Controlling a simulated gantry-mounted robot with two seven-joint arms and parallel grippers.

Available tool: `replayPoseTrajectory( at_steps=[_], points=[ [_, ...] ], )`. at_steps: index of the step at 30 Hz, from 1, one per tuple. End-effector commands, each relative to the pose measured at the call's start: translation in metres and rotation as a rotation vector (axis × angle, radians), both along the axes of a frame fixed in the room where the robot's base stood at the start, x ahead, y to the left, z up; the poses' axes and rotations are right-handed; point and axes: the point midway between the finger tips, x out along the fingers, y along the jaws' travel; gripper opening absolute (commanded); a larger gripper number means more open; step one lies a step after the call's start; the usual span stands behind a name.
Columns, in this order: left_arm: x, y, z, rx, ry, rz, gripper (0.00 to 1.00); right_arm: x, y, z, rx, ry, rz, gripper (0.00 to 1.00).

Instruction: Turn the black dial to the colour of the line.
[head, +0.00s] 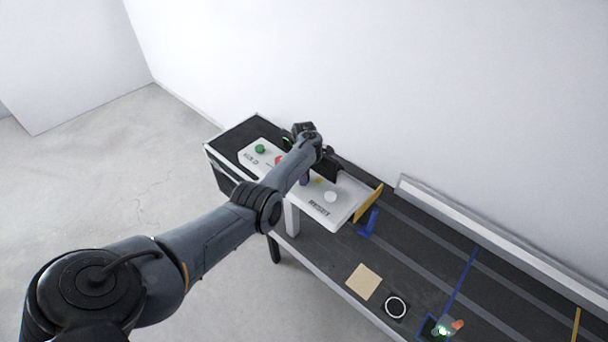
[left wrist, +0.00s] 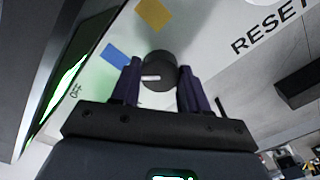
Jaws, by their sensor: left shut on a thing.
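The black dial (left wrist: 158,66) sits on the white control panel (head: 346,203); in the head view my arm and gripper hide it. A short white mark shows on the dial's left part. A blue patch (left wrist: 117,55) lies at the dial's left and a yellow patch (left wrist: 153,14) above it; "OFF" is printed further left. My left gripper (head: 305,179) is shut on the dial, with one dark purple finger on each side. A blue line (head: 461,279) crosses the dark conveyor surface. My right gripper is out of view.
The panel also carries a green button (head: 260,149), a partly hidden red part (head: 279,160) and a white button (head: 330,197). A yellow plate (head: 368,203) and a blue bracket (head: 368,224) stand beside it. A tan square (head: 363,281) and a black-and-white ring (head: 396,307) lie further right.

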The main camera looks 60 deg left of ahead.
Motion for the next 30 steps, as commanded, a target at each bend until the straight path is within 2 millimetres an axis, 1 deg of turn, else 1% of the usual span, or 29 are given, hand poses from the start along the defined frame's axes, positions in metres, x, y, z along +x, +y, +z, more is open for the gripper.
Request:
replayPoseTrajectory(
  at_steps=[8, 9, 13, 23, 26, 30],
  points=[
    [0.001, 0.000, 0.001, -0.001, -0.002, 0.001, 0.14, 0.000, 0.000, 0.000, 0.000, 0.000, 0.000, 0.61],
    [0.001, 0.000, 0.001, -0.002, -0.001, 0.001, 0.49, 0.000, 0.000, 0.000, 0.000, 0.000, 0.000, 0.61],
    [0.000, 0.000, 0.001, -0.001, -0.001, 0.000, 0.69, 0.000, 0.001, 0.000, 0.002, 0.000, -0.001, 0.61],
    [0.000, 0.000, 0.002, 0.000, 0.000, 0.000, 0.69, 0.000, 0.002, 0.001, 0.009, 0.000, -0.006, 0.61],
    [0.000, 0.001, 0.008, 0.002, -0.001, 0.000, 0.69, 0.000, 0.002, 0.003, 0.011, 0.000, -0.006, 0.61],
    [0.001, 0.001, 0.027, 0.004, -0.002, 0.000, 0.69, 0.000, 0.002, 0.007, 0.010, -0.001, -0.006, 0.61]
  ],
)
